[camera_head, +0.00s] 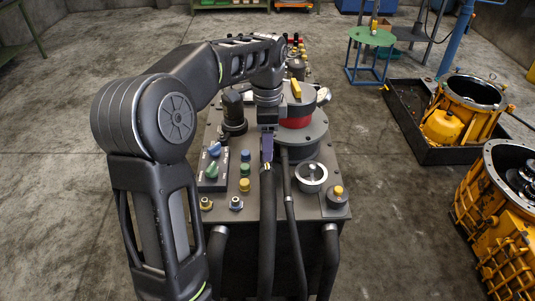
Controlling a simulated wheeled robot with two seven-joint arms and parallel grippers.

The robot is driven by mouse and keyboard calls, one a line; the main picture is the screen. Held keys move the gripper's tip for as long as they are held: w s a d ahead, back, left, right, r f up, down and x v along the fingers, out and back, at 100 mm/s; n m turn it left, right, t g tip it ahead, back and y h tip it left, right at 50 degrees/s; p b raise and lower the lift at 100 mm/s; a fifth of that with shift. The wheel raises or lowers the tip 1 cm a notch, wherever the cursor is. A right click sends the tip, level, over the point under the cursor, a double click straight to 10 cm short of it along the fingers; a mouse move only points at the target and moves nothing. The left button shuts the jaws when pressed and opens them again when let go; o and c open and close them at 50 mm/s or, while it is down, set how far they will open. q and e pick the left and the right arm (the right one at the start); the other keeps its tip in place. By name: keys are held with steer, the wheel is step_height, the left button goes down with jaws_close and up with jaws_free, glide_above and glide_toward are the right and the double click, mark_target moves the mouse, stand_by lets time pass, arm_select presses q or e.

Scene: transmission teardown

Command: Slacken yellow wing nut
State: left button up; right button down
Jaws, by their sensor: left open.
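A small yellow upright piece (296,90), which looks like the yellow wing nut, stands on top of the round grey housing with a red band (296,122) on the machine. My left arm comes in from the left and bends over the machine. My left gripper (267,162) points down just left of and in front of that housing, apart from the yellow piece. It is open, with nothing seen between its fingers, which are small in view. My right gripper is not in view.
The machine's grey top (220,212) carries a control panel with knobs (212,170), coloured buttons (245,170), a round gauge-like cap (311,176) and a yellow-topped knob (338,192). Thick hoses hang off its front. Yellow transmission housings (500,225) stand at right.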

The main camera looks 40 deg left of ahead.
arm_select(q)
step_height(320, 180, down, 5)
steer(key=shift+f, duration=0.1)
stand_by(0.3)
jaws_close()
stand_by(0.5)
